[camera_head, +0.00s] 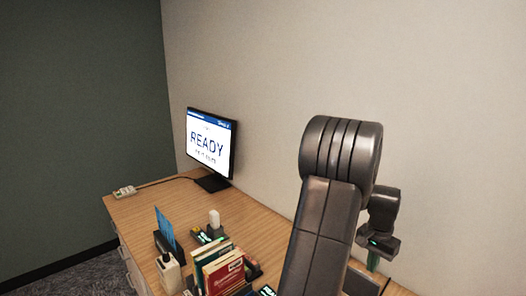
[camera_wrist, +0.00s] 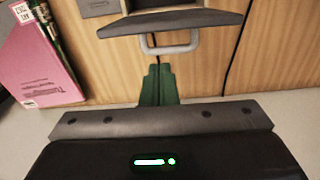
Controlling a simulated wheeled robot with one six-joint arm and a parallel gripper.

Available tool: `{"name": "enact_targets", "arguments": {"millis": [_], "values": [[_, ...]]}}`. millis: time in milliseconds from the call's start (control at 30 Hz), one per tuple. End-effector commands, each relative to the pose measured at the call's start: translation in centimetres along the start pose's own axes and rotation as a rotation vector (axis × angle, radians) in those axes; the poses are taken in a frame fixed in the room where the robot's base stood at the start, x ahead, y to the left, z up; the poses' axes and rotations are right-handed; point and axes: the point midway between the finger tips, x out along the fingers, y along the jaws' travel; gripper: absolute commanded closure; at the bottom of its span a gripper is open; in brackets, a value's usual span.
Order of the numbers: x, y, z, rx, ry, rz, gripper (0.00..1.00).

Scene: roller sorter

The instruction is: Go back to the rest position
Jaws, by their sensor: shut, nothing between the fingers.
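My gripper (camera_head: 373,262) hangs at the right of the head view, beside my raised dark arm. Its narrow green fingers point down, partly cut off from view by my arm and wrist. In the wrist view my gripper (camera_wrist: 158,85) shows its green fingers together at the centre, with nothing held between them. The fingers appear in front of a wood-coloured surface and a grey loop handle (camera_wrist: 170,48); I cannot tell whether they touch it.
A wooden desk (camera_head: 150,212) runs along the wall, with a monitor (camera_head: 211,143) reading READY at the back. A pink file box (camera_wrist: 40,65) stands left in the wrist view.

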Motion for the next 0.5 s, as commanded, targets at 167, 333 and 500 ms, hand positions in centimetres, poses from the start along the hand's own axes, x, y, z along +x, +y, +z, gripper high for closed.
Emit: {"name": "enact_targets", "arguments": {"millis": [167, 333, 500], "values": [[-3.7, 0.0, -0.1, 0.0, 0.004, -0.002, 1.0], [-7.1, 0.0, -0.1, 0.0, 0.004, -0.001, 1.0], [-10.6, 0.0, -0.1, 0.0, 0.003, -0.001, 1.0]]}}
